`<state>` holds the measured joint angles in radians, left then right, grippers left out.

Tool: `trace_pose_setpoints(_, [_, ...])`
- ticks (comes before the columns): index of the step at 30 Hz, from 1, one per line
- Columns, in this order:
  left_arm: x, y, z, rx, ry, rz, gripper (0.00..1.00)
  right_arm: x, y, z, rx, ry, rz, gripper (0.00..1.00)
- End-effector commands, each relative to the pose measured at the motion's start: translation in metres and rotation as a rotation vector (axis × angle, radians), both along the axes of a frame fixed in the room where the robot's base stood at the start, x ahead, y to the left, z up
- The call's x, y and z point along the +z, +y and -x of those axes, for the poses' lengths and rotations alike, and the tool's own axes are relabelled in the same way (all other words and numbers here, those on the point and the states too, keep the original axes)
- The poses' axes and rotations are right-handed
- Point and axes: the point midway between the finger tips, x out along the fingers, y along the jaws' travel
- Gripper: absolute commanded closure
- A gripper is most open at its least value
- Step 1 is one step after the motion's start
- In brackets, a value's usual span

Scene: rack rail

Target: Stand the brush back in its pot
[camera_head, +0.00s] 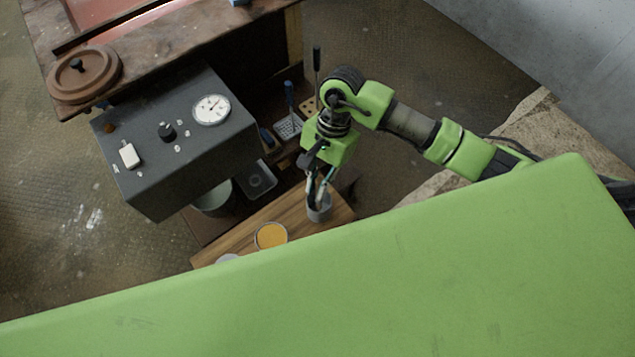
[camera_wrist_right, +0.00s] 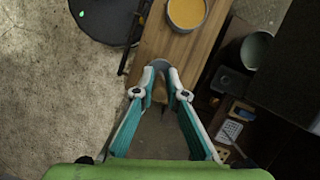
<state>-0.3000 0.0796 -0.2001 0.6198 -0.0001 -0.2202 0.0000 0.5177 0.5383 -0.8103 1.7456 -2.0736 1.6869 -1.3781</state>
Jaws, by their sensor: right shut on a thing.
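My right gripper (camera_head: 318,184) points down over the wooden shelf, with its fingertips at the mouth of a small grey pot (camera_head: 319,210). In the right wrist view the gripper (camera_wrist_right: 162,72) has its fingertips close together, with a narrow brownish thing, apparently the brush (camera_wrist_right: 160,92), between the fingers. It is shut on this thing. The pot's grey rim (camera_wrist_right: 160,63) shows just beyond the fingertips. The fingers hide much of the brush and pot, so I cannot tell how far the brush is inside. My left gripper is not in view.
A round tin of orange stuff (camera_head: 271,235) stands on the wooden shelf (camera_head: 238,240) left of the pot. A dark grey box with a dial (camera_head: 211,109) stands further left. A rack with upright tools (camera_head: 289,125) is behind. My green body covers the foreground.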

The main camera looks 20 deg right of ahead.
Motion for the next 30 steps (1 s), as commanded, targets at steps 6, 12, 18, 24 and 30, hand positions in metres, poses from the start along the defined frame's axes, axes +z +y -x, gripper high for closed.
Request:
trace_pose_setpoints(6, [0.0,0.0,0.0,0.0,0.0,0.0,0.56,0.001,0.0,0.0,0.0,0.0,0.0,1.0])
trace_pose_setpoints(12, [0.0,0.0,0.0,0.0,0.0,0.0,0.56,0.001,0.0,0.0,0.0,0.0,0.0,0.68])
trace_pose_setpoints(18, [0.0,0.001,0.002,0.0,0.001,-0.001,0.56,0.001,0.0,0.0,0.0,0.0,0.0,0.68])
trace_pose_setpoints(24, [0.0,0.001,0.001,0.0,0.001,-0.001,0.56,0.018,-0.005,-0.006,0.0,-0.004,0.001,0.68])
trace_pose_setpoints(30, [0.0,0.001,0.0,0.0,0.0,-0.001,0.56,0.058,-0.015,-0.015,0.0,-0.006,0.001,0.68])
